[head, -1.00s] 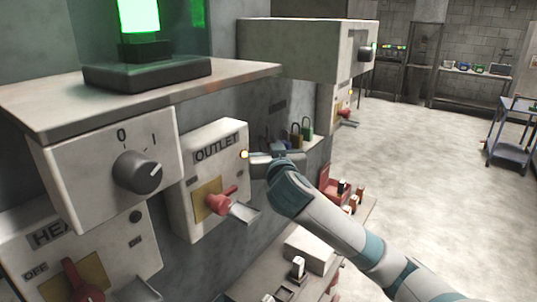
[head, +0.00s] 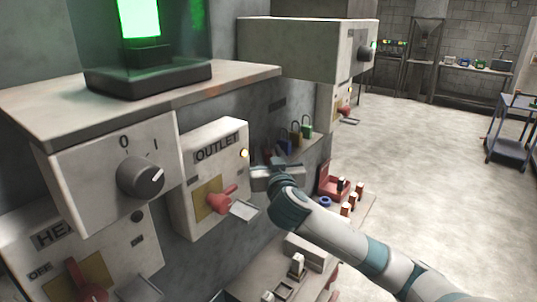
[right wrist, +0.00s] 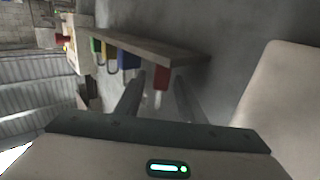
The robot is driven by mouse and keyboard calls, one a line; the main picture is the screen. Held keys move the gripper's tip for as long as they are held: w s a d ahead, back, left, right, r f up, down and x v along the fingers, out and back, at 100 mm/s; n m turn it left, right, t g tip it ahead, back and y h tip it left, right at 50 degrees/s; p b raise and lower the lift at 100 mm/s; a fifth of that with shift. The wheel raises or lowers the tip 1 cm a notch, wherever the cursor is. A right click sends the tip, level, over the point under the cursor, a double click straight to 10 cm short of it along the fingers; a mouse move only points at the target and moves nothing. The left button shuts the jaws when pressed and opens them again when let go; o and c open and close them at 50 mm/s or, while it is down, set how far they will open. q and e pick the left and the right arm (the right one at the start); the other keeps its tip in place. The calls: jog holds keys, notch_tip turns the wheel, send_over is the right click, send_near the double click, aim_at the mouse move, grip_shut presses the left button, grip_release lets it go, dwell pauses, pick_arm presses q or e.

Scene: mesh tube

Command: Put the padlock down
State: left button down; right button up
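A red padlock (right wrist: 161,79) shows between my right gripper's fingertips (right wrist: 160,84) in the right wrist view, with a gap on each side. It is at the near end of a narrow shelf (right wrist: 175,48), apparently resting against it. Its shackle is not clear. My right gripper (head: 272,162) is open in front of the grey wall panel, right of the OUTLET box. The red padlock is hidden in the head view. My left gripper is not in view.
Blue (right wrist: 128,60), yellow (right wrist: 111,54) and green (right wrist: 96,45) padlocks line the same shelf. The OUTLET box (head: 208,185) with its red lever (head: 220,199) is close left of my gripper. A lower bench (head: 368,207) holds a red box (head: 333,181).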

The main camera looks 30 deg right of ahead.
jog(key=shift+r, duration=0.15)
jog(key=shift+s+a, duration=0.2)
jog(key=shift+s, duration=0.2)
jog(key=p+v, duration=0.1)
jog(key=v, duration=1)
jog(key=shift+p, duration=0.35)
jog(key=shift+s, duration=0.1)
dwell(1.3)
